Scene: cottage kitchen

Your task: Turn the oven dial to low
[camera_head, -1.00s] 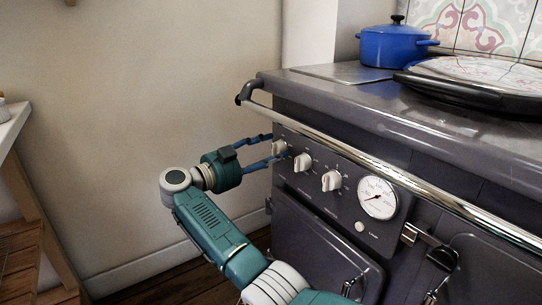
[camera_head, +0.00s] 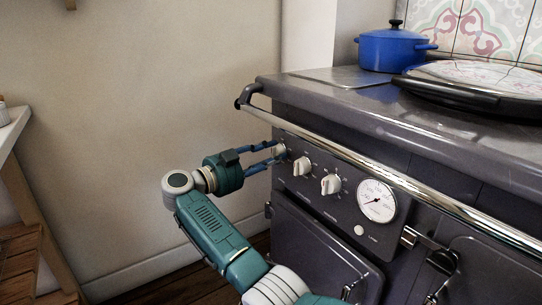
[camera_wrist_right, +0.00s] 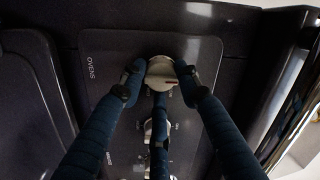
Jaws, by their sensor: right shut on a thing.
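The leftmost white dial (camera_head: 279,149) on the dark stove's control panel is mostly hidden by the fingers of my right gripper (camera_head: 275,153). In the right wrist view this round dial (camera_wrist_right: 159,66) sits between the blue fingertips of that gripper (camera_wrist_right: 160,78), close by the word OVENS. A reddish mark on the dial points to the right in that view. The right gripper is shut on the dial from its sides, with another finger below it. The small setting marks around the dial cannot be read. My left gripper is not in view.
Two more white dials (camera_head: 302,166) (camera_head: 331,184) and a round gauge (camera_head: 377,201) sit farther right on the panel. A chrome rail (camera_head: 375,158) runs just above them. A blue pot (camera_head: 392,49) stands on the stove top. The wall side at left is clear.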

